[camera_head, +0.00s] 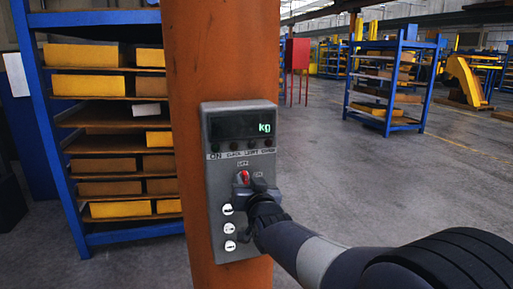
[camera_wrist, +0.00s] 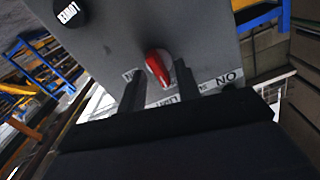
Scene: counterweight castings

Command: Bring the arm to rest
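My gripper (camera_head: 256,188) is at the front of a grey control box (camera_head: 218,185) on an orange column. In the wrist view my gripper (camera_wrist: 159,72) is open, with one dark finger on each side of a red knob (camera_wrist: 157,66). Gaps show between the knob and both fingers. In the head view the red knob (camera_head: 244,177) shows just left of the fingers, by a small label. My arm reaches in from the lower right. The gripper holds nothing that I can see.
The box has a dark display (camera_head: 243,125) reading "kg", a row of dark buttons and several white buttons below. The orange column (camera_head: 215,60) stands behind it. A blue shelf (camera_head: 50,130) with yellow and brown blocks is at left. Open floor (camera_head: 400,180) lies right.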

